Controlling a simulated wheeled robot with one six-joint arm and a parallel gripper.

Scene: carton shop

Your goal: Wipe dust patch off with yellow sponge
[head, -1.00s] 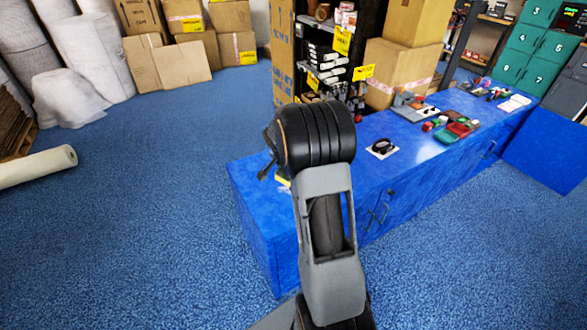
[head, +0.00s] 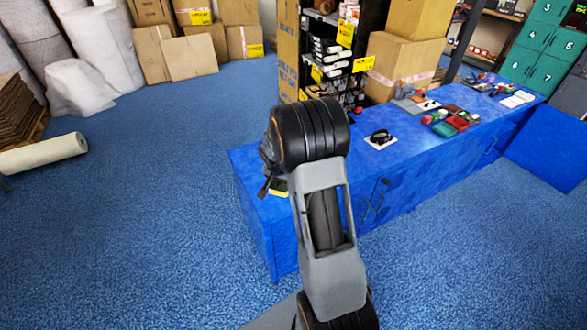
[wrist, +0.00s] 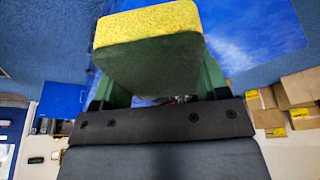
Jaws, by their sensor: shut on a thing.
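The yellow sponge (wrist: 148,24) with a dark green lower layer fills the upper middle of the wrist view. My gripper (wrist: 155,85) is shut on it, with dark green fingers on both sides. In the head view a small yellow piece of the sponge (head: 279,187) shows beside my gripper (head: 266,187), at the left end of the blue counter (head: 262,215). My arm hides most of the gripper there. I cannot tell whether the sponge touches the counter top. No dust patch can be made out in either view.
A dark round item on a white card (head: 381,139) lies on the counter to the right of my arm. Several small goods and a red tray (head: 457,123) lie farther along. Cartons (head: 405,60) and a shelf stand behind. Blue floor is open at left.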

